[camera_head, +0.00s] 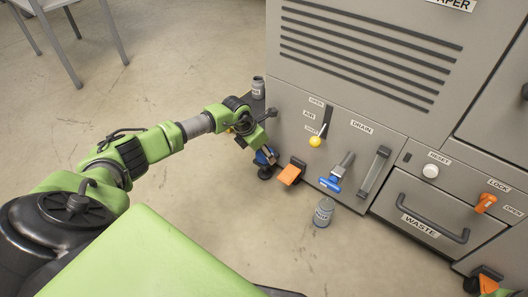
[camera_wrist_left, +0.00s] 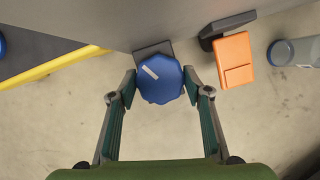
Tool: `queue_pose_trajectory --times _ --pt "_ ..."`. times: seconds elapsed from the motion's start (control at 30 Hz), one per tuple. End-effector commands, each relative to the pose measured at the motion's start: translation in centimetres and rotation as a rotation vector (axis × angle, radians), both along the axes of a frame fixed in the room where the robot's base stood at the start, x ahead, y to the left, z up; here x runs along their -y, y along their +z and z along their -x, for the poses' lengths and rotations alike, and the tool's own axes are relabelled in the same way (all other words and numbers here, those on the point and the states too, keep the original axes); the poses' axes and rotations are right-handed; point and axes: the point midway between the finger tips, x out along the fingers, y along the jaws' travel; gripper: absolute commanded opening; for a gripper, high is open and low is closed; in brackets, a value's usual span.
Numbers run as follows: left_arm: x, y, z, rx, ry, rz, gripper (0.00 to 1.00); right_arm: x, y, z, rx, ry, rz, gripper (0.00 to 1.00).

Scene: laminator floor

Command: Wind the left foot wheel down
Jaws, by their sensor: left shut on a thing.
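The left foot wheel (camera_head: 264,158) is a blue lobed knob low at the left front corner of the grey machine. In the left wrist view the wheel (camera_wrist_left: 160,82) is seen from above, with a pale mark slanting across its upper left. My left gripper (camera_wrist_left: 160,91) has one finger on each side of the wheel and is shut on it. In the head view the left gripper (camera_head: 262,150) reaches down to the wheel and partly hides it. A dark plate shows just behind the wheel. My right gripper is not in view.
An orange pedal (camera_head: 290,174) sits close right of the wheel. Further right are a blue-handled drain valve (camera_head: 331,184) and a grey canister (camera_head: 323,213) on the floor. A yellow-knobbed air lever (camera_head: 315,141) is above. The floor left of the machine is open; a chair (camera_head: 70,30) stands far back.

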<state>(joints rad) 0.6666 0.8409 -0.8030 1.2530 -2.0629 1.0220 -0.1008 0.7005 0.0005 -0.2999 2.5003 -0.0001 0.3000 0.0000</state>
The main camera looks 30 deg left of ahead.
Motion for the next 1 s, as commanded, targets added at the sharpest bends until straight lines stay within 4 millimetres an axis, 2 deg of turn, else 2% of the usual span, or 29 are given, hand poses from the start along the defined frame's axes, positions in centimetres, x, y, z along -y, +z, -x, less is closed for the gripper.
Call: queue_pose_trajectory --times 0.57,0.6,0.63,1.0 --pt "-0.07 -0.12 0.09 -0.003 -0.044 -0.003 0.24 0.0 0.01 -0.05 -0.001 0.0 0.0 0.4" --pt "-0.07 -0.12 0.09 -0.003 -0.044 -0.003 0.53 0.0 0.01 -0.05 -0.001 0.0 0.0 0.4" --pt "-0.07 -0.11 0.1 -0.003 -0.044 -0.003 0.61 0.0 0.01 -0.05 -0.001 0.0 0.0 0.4" --pt "-0.09 0.09 0.07 -0.001 -0.041 -0.001 0.62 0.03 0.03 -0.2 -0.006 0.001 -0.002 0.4"
